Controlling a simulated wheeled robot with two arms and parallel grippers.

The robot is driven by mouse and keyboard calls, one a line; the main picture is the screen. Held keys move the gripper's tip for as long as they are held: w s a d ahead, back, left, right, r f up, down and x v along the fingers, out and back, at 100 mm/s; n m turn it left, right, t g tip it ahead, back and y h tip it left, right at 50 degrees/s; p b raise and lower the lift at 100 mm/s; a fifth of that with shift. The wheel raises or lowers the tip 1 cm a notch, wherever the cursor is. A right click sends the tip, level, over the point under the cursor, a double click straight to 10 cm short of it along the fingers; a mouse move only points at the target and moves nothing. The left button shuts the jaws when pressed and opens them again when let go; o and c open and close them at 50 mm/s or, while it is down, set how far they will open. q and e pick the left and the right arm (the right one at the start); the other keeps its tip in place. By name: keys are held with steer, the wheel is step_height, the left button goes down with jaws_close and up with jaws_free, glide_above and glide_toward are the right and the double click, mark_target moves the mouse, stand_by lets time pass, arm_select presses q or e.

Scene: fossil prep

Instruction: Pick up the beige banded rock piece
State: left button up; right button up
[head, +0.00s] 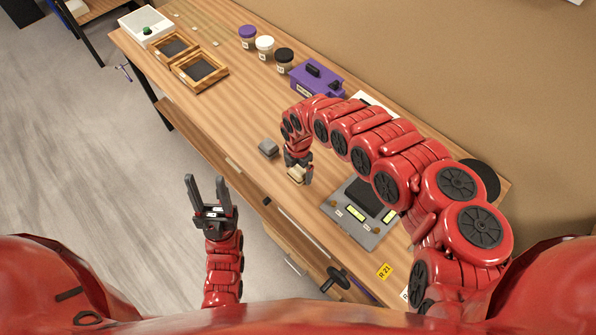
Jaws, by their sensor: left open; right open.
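The beige banded rock piece (296,174) sits on the wooden table near its front edge, partly hidden by my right gripper. My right gripper (298,176) is open and points down at the beige piece, with its fingers around or beside it; I cannot tell whether they touch it. My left gripper (207,190) is open and empty, pointing up, in front of the table and over the floor. A grey rock piece (268,148) lies on the table just left of my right gripper.
A grey device with a dark plate (346,222) stands right of the beige piece. A purple box (318,80), several lidded jars (265,48) and two wooden-framed trays (202,70) stand further back. The wooden table (215,120) is clear left of the grey rock.

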steer(key=shift+d+f, duration=0.1)
steer(key=shift+f, duration=0.4)
steer(key=c, duration=1.6)
steer(key=shift+r, duration=0.15)
